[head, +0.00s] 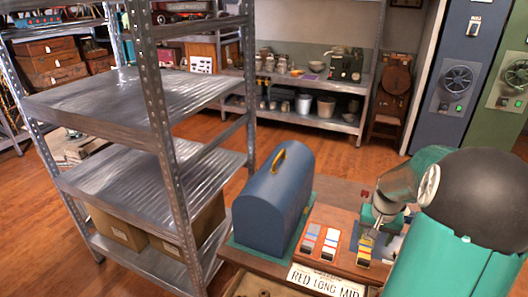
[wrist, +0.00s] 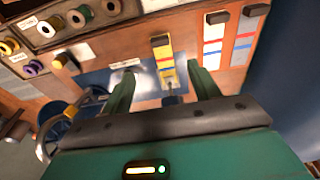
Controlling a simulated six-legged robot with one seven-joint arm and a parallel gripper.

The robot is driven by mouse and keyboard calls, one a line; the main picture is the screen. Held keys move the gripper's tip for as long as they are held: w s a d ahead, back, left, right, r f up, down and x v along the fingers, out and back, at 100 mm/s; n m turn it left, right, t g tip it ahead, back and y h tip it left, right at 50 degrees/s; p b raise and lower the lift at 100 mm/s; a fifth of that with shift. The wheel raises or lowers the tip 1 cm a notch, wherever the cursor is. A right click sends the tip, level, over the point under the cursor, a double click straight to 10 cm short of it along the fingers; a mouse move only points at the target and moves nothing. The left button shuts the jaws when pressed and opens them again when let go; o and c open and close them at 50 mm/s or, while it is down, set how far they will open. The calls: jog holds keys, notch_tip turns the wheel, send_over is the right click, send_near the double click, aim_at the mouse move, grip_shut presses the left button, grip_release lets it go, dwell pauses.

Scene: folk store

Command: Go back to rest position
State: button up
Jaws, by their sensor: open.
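My gripper (wrist: 163,76) is open in the wrist view, its two green fingers spread apart. A slim strip with yellow, red and white bands and a dark end (wrist: 165,62) lies on the wooden workbench beyond the gap between the fingers. I see no object gripped. In the head view my teal arm reaches over the right end of the workbench (head: 345,258). The fingertips are hard to make out there. The yellow-banded strip (head: 364,250) shows just below the wrist.
A blue domed case (head: 272,200) with a yellow handle stands left of the banded cards (head: 320,242). A sign reading "RED LONG MID" (head: 325,282) is on the front. A metal shelf rack (head: 150,95) stands at left. In the wrist view, several spools (wrist: 78,17) line the upper left.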

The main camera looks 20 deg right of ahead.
jog(key=w+a+r+n+t+h, duration=0.1)
jog(key=w+a+r+n, duration=0.1)
jog(key=a+r, duration=0.6)
jog(key=w+a+r+n, duration=0.2)
jog(key=a+r+n, duration=0.15)
jog(key=a, duration=0.75)
jog(key=s+a+r+n+t+y, duration=0.1)
jog(key=s+a+r+n, duration=0.1)
jog(key=a, duration=0.7)
jog(key=s+a+r+n+t+y, duration=0.1)
jog(key=s+a+r+n+t, duration=0.1)
jog(key=s+a+r, duration=0.2)
jog(key=s+a, duration=0.3)
jog(key=a, duration=0.3)
jog(key=shift+a+t, duration=0.3)
jog(key=shift+c, duration=0.2)
